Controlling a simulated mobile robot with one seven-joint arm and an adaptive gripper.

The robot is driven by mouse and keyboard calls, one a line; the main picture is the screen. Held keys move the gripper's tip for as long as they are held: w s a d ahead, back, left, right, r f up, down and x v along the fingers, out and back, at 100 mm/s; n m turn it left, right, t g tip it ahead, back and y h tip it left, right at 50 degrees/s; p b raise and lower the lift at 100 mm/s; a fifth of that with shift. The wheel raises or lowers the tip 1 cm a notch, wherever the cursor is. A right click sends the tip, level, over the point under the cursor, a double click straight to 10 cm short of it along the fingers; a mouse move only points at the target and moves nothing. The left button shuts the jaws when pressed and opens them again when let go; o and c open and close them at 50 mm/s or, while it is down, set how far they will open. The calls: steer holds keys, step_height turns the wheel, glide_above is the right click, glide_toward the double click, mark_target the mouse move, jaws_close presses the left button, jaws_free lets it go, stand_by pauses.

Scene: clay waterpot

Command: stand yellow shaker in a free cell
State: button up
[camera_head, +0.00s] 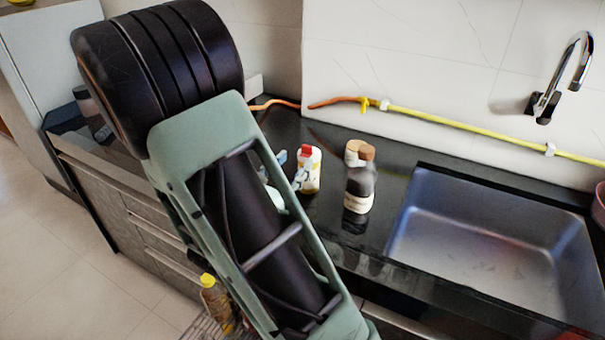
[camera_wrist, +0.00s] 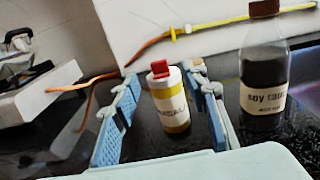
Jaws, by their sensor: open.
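The yellow shaker (camera_wrist: 172,112) is a small white bottle with yellow bands and a red cap. It stands upright on the dark counter, and it also shows in the head view (camera_head: 311,172). My gripper (camera_wrist: 162,90) is open, with one blue-padded finger on each side of the shaker in the wrist view. Whether either finger touches it I cannot tell. In the head view my arm partly hides the gripper (camera_head: 287,172). A striped rack or crate (camera_head: 203,331) shows at the bottom, mostly hidden behind my arm; its cells cannot be made out.
A soy sauce bottle (camera_head: 359,190) stands right of the shaker, with another tan-capped container (camera_head: 352,152) behind it. A sink (camera_head: 480,240) lies to the right. A yellow hose (camera_head: 470,131) runs along the wall.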

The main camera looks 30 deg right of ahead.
mark_target(306, 151)
steer(key=x, duration=0.5)
steer(key=shift+d+f, duration=0.1)
steer(key=shift+d, duration=0.05)
steer(key=x, duration=0.3)
steer(key=b+x, duration=0.1)
steer(key=x, duration=0.1)
steer(key=shift+w+f, duration=0.15)
steer(key=shift+f, duration=0.25)
steer(key=shift+c, duration=0.3)
jaws_close()
